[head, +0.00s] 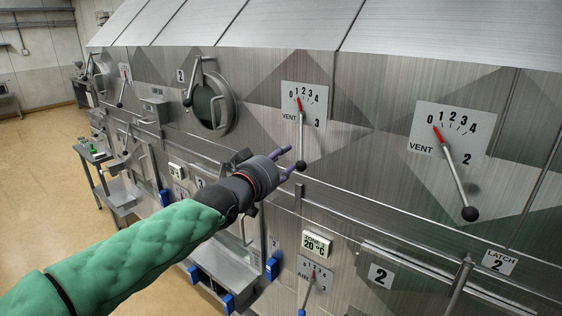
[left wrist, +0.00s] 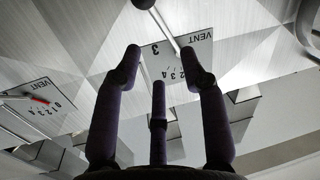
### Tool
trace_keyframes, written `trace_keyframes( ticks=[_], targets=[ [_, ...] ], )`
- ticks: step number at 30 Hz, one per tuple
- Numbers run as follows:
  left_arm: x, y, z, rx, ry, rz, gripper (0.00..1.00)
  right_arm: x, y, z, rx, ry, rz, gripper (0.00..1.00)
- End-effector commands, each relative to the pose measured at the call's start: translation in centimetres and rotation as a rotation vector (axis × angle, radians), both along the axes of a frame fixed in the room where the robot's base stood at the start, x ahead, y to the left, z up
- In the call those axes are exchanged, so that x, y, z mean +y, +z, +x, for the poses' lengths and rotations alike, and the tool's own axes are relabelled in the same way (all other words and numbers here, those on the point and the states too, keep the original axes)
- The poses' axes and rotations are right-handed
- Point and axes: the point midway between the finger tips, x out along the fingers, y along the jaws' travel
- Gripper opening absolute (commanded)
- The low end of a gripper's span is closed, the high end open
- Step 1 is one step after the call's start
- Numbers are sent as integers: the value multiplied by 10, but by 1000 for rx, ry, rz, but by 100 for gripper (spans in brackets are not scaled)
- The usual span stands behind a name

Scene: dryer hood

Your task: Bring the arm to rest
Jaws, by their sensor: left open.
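My left arm, in a green quilted sleeve, reaches in from the lower left of the head view. Its gripper (head: 291,163) is open and empty, close to the black ball knob (head: 301,165) of the vent 3 lever. In the left wrist view its dark fingers (left wrist: 165,65) are spread, with the vent 3 plate (left wrist: 180,62) beyond them and the lever (left wrist: 163,28) running up past the fingertips. The knob appears at the top edge there, apart from the fingertips. My right gripper is not shown.
The steel hood wall runs along the right. A vent 2 lever (head: 456,185) hangs on its own plate (head: 448,128). A round hatch (head: 213,102) stands further left. A latch 2 handle (head: 460,282) juts out low. Open floor (head: 40,165) lies left, beyond a small side table (head: 100,157).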

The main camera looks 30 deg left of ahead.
Motion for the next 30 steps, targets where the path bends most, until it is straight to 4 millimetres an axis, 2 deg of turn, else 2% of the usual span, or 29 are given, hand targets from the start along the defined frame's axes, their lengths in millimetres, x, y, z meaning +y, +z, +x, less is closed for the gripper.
trace_keyframes(
  ticks=[10, 14, 17, 23, 24, 29, 30],
  targets=[
    [0, -1, 1, 2, -1, 0, 42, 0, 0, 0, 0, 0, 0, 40],
    [-5, -25, 11, 34, -12, -7, 42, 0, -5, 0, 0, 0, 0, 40],
    [-15, -70, 28, 95, -34, -19, 42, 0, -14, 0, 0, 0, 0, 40],
    [-44, -193, 61, 259, -91, -55, 42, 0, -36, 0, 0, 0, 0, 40],
    [-50, -218, 65, 293, -102, -63, 42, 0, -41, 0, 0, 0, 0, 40],
    [-77, -320, 73, 429, -144, -94, 42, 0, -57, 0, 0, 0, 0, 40],
    [-83, -345, 72, 463, -153, -103, 42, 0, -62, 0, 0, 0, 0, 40]
  ],
)
